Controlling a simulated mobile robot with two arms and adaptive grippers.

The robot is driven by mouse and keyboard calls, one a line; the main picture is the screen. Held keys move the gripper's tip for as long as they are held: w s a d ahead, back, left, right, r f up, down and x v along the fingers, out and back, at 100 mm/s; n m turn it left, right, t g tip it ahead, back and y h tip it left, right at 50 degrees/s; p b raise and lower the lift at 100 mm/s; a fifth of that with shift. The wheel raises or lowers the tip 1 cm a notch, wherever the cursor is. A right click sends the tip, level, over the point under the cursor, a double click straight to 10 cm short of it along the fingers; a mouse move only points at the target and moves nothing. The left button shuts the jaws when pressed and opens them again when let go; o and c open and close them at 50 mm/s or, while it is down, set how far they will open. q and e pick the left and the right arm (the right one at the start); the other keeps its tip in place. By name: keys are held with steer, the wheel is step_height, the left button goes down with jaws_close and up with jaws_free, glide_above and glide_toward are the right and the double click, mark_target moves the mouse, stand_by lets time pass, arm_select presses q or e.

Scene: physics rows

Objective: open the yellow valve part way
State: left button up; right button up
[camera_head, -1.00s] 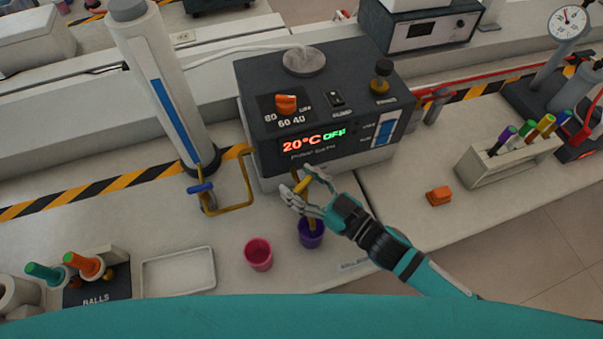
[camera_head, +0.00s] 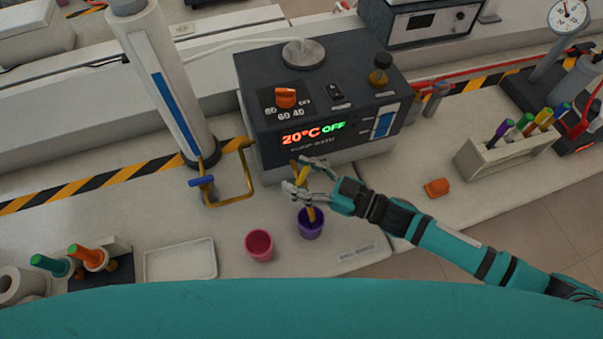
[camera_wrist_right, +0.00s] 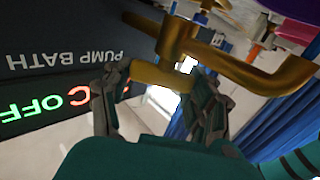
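The yellow valve (camera_head: 312,214) is at the front of the dark pump bath, with its end at the mouth of a purple cup (camera_head: 309,229). In the right wrist view its brass-coloured body (camera_wrist_right: 177,38) and bent pipe (camera_wrist_right: 265,76) show close up. My right gripper (camera_head: 304,177) is at the valve, its fingers spread apart. In the wrist view the gripper (camera_wrist_right: 158,95) has one finger on each side of a short yellow bar of the valve. Firm contact on both sides cannot be made out. My left gripper is not in view.
The pump bath (camera_head: 360,90) reads 20°C OFF. A yellow pipe with a blue handle (camera_head: 203,182) stands by the white column (camera_head: 160,75). A pink cup (camera_head: 259,245) and white tray (camera_head: 180,262) are to the left. An orange block (camera_head: 437,187) and pen rack (camera_head: 490,165) are right.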

steer(key=o, duration=0.5)
steer(key=shift+d, duration=0.1)
steer(key=v, duration=1.2)
